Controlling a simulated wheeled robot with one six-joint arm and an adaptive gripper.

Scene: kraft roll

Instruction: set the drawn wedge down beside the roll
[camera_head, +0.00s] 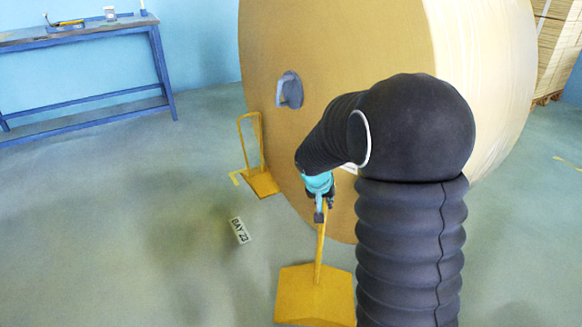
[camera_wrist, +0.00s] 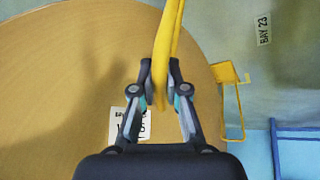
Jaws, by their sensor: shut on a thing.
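The kraft roll (camera_head: 390,60) is a huge brown cylinder, its flat face towards me. My gripper (camera_head: 320,208), at the end of the dark arm, is shut on the handle of a yellow wedge (camera_head: 312,295) in front of the roll's lower edge. The wedge's body is low, below my gripper; I cannot tell whether it touches the floor. In the wrist view my fingers (camera_wrist: 160,80) close around the yellow handle (camera_wrist: 165,45), with the roll's face (camera_wrist: 60,70) behind. A second yellow wedge (camera_head: 262,183) with an upright handle stands by the roll's left lower edge; its handle also shows in the wrist view (camera_wrist: 240,108).
A floor plate reading BAY 23 (camera_head: 240,230) lies left of the held wedge. A blue bench (camera_head: 85,100) stands at the back left, and stacked boards (camera_head: 556,45) are at the far right. Floor between the bench and the roll is clear.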

